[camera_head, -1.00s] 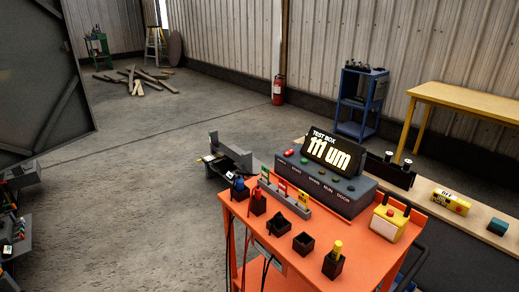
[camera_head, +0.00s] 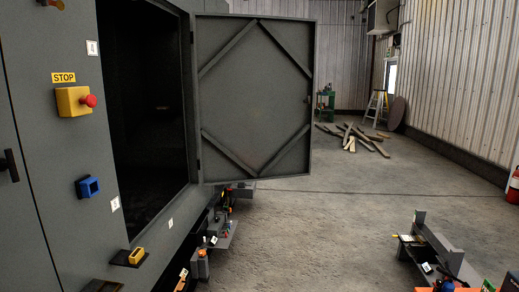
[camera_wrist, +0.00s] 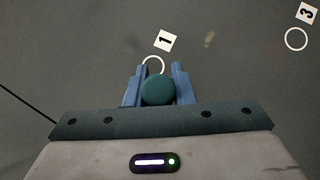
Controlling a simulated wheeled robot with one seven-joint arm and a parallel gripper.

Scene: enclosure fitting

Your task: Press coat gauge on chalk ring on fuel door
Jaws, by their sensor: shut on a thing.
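In the wrist view my gripper (camera_wrist: 161,70) is shut on a round teal-topped piece (camera_wrist: 157,90), which looks like the coat gauge. The gripper faces a dark grey panel (camera_wrist: 85,45). A white chalk ring (camera_wrist: 153,62) beside a tag marked 1 (camera_wrist: 166,40) lies just past the fingertips, its lower part hidden by the gauge. Whether the gauge touches the panel cannot be told. A second chalk ring (camera_wrist: 296,39) with a tag marked 3 (camera_wrist: 305,13) is at the upper right. The gripper is out of the head view, and which panel is the fuel door is unclear there.
In the head view a grey enclosure (camera_head: 60,150) has its braced door (camera_head: 255,100) open. It bears a yellow stop box (camera_head: 73,101) and a blue fitting (camera_head: 88,187). A dark rack (camera_head: 435,250) stands at lower right. Planks (camera_head: 350,137) lie behind; the middle floor is clear.

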